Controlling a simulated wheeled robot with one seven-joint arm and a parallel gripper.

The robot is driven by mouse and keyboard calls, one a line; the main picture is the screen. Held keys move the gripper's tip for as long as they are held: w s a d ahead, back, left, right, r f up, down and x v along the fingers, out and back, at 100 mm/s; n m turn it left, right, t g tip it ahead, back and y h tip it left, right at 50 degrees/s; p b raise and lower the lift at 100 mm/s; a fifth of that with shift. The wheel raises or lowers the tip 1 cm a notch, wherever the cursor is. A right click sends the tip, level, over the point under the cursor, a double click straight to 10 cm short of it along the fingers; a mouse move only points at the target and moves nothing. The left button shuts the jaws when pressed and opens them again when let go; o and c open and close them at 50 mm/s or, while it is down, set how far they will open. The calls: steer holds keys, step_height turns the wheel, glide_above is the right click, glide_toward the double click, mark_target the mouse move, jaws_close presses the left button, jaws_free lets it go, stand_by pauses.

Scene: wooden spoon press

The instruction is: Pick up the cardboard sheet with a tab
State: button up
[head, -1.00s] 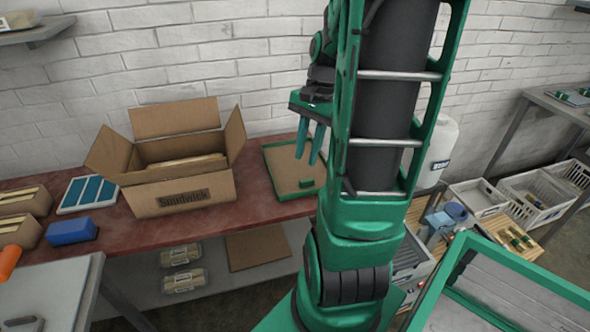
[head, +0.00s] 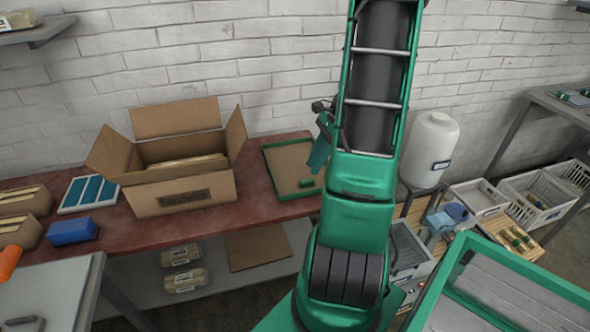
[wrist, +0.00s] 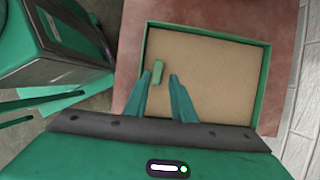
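The brown cardboard sheet (head: 287,160) lies in a shallow green-rimmed tray (head: 268,172) at the right end of the red bench. A small green tab (head: 306,183) stands on the sheet near its front right in the head view. In the wrist view the sheet (wrist: 215,75) fills the tray, and the tab (wrist: 159,72) shows just beyond and between the fingertips. My gripper (wrist: 160,76) is open, with a clear gap between its green fingers. In the head view my gripper (head: 320,152) is at the tray's right side, partly hidden by my arm.
An open cardboard box (head: 180,195) stands left of the tray. A blue block (head: 72,231) and a blue-panelled tray (head: 90,193) lie farther left. Another plain brown sheet (head: 258,248) is on the lower shelf. A white jug (head: 430,150) stands to the right.

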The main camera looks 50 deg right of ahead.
mark_target(307, 179)
steer(key=shift+x, duration=2.65)
steer(key=shift+s+d, duration=0.1)
steer(key=shift+s, duration=0.05)
steer(key=shift+c, duration=0.5)
jaws_close()
